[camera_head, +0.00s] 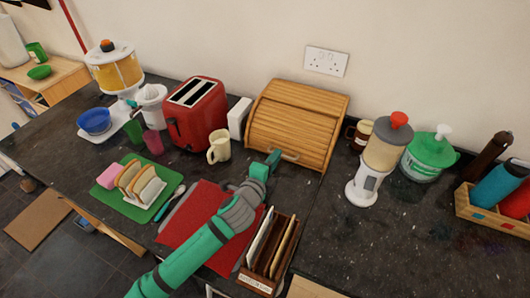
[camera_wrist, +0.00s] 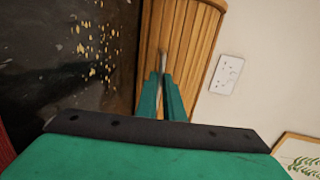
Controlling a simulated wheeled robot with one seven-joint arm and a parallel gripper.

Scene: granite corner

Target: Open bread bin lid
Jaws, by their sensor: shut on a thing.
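The wooden bread bin (camera_head: 300,115) stands against the wall at the back centre of the counter. Its slatted roll lid (camera_head: 293,128) is down over the front, with a metal handle (camera_head: 290,155) low on it. My gripper (camera_head: 272,161) is at the lower front of the lid, at the handle. In the wrist view, the green fingers of my gripper (camera_wrist: 162,78) close on the handle (camera_wrist: 163,60), in front of the slats of the bread bin (camera_wrist: 185,35). The fingers hide part of the handle.
A cream mug (camera_head: 219,147) and red toaster (camera_head: 195,115) stand left of the bin. A brown jar (camera_head: 361,134) and a white dispenser (camera_head: 379,165) stand to its right. A wooden rack (camera_head: 268,252) stands in front, beside a red mat (camera_head: 190,222).

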